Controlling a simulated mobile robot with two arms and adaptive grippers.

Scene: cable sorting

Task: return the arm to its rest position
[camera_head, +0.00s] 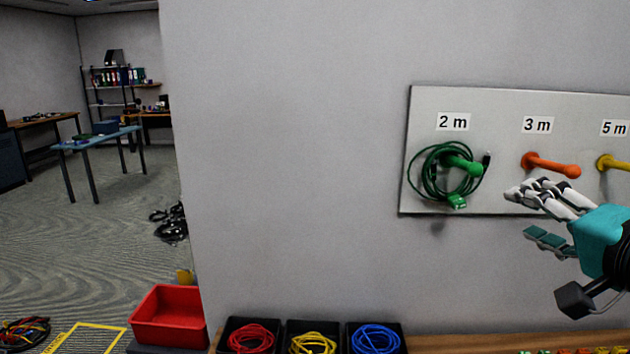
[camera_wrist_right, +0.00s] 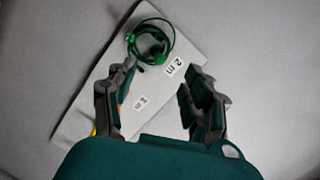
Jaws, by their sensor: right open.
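My right gripper (camera_head: 522,212) is at the right of the head view, in front of the wall board and below the orange peg. Its fingers are spread open with nothing between them. It also shows open and empty in the right wrist view (camera_wrist_right: 160,105), with the board between and beyond its fingers. A coiled green cable (camera_head: 428,178) hangs on the green peg (camera_head: 466,164) under the "2 m" label, apart from the gripper. The cable also shows in the right wrist view (camera_wrist_right: 133,43). My left gripper is not in view.
The board (camera_head: 540,100) also carries an orange peg (camera_head: 550,165) and a yellow peg (camera_head: 612,162), both bare where visible. Below are black bins with red (camera_head: 250,338), yellow (camera_head: 313,343) and blue (camera_head: 376,338) cables. A red crate (camera_head: 170,317) stands left. The wall between is clear.

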